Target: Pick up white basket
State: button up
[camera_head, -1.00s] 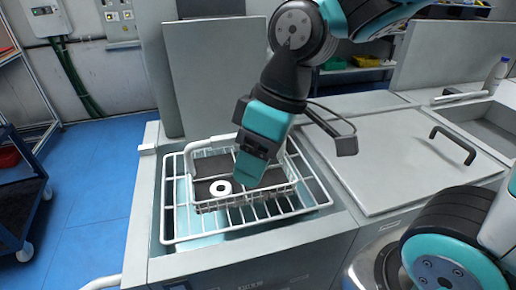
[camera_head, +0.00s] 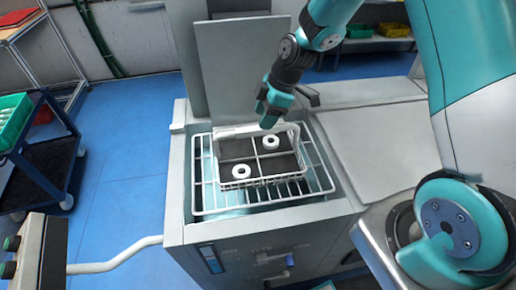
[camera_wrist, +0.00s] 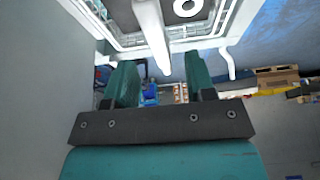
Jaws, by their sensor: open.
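The white basket (camera_head: 262,181) sits on a white wire rack in the machine's open bay and holds two white rings (camera_head: 241,172) (camera_head: 270,142). Its white handle (camera_head: 240,131) runs along the far side. My gripper (camera_head: 270,118) is at that far side, close to the handle. In the wrist view my gripper (camera_wrist: 160,80) has its two green fingers apart, and a white bar, seemingly the handle (camera_wrist: 150,35), reaches toward the gap between them. I cannot tell whether it touches a finger. Part of the handle is hidden behind the gripper.
The wire rack (camera_head: 198,190) surrounds the basket inside the bay. A grey upright panel (camera_head: 245,65) stands just behind it. A flat grey cover (camera_head: 375,150) lies to the right. A blue cart (camera_head: 40,150) stands at left, with open blue floor between.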

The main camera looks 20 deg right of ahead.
aim_at(254, 134)
jog(key=shift+p+x, duration=1.6)
jog(key=shift+x, duration=1.95)
jog(key=shift+w+r, duration=0.1)
grip_shut()
